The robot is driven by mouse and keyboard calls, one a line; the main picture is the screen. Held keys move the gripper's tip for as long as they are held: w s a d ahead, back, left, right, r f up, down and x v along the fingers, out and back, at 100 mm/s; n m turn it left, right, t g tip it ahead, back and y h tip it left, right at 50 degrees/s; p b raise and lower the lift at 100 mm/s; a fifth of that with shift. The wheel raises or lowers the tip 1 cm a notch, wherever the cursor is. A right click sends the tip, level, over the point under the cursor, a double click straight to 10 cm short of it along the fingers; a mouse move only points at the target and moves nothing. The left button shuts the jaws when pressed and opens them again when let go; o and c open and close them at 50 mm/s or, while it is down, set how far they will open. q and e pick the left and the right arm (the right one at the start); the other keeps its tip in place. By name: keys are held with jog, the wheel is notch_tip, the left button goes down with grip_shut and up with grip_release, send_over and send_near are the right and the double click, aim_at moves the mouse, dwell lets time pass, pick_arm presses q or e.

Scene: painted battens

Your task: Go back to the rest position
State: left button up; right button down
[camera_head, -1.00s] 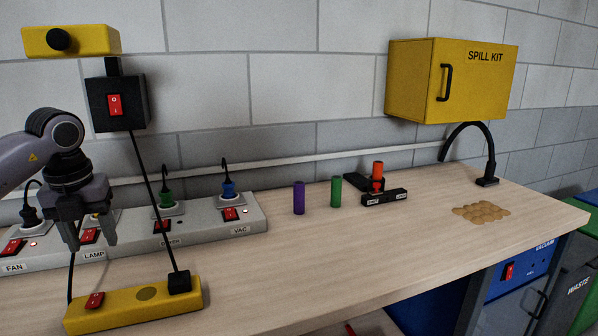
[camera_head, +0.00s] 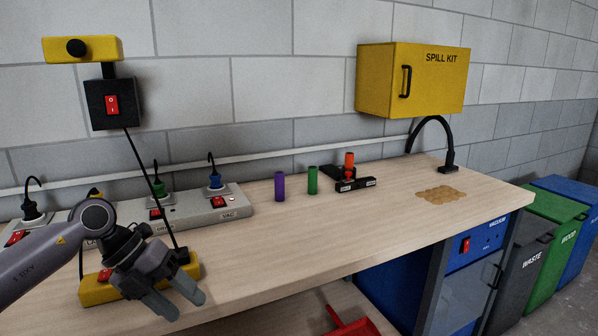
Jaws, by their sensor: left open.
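My left gripper (camera_head: 182,305) is open with nothing between its fingers. It hangs over the front edge of the workbench (camera_head: 270,235), in front of a yellow box with a red switch (camera_head: 97,291), and hides part of that box. My left arm comes in from the left, low across the bench's left end. My right gripper is not in view.
A socket strip (camera_head: 187,222) with plugs runs along the wall, partly behind my arm. Purple (camera_head: 279,186) and green (camera_head: 312,180) cylinders stand mid-bench. A black holder (camera_head: 355,184) holds an orange cylinder (camera_head: 349,162). The front right bench is clear.

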pick_arm(q)
jog(key=s+d+n+t+h+p, duration=0.1)
jog(key=s+d+n+t+h, duration=0.3)
jog(key=d+h, duration=0.95)
jog(key=s+a+f+n+t+y+p, duration=0.1)
jog(key=s+a+f+n+t+y, duration=0.15)
jog(key=f+n+y, duration=0.45)
jog(key=s+a+f+n+t+y, duration=0.2)
jog(key=a+f+n+t+y, duration=0.15)
jog(key=n, duration=0.65)
jog(key=s+a+f+n+t+y+p, duration=0.1)
jog(key=s+a+f+n+t+y, duration=0.2)
jog(key=f+n+y, duration=0.4)
jog(key=s+a+f+n+g, duration=0.1)
jog(key=s+f+n+g, duration=0.2)
jog(key=s+f, duration=0.4)
jog(key=shift+s+a+n+y, duration=0.35)
jog(key=shift+s+n, duration=0.25)
jog(key=shift+s, duration=0.5)
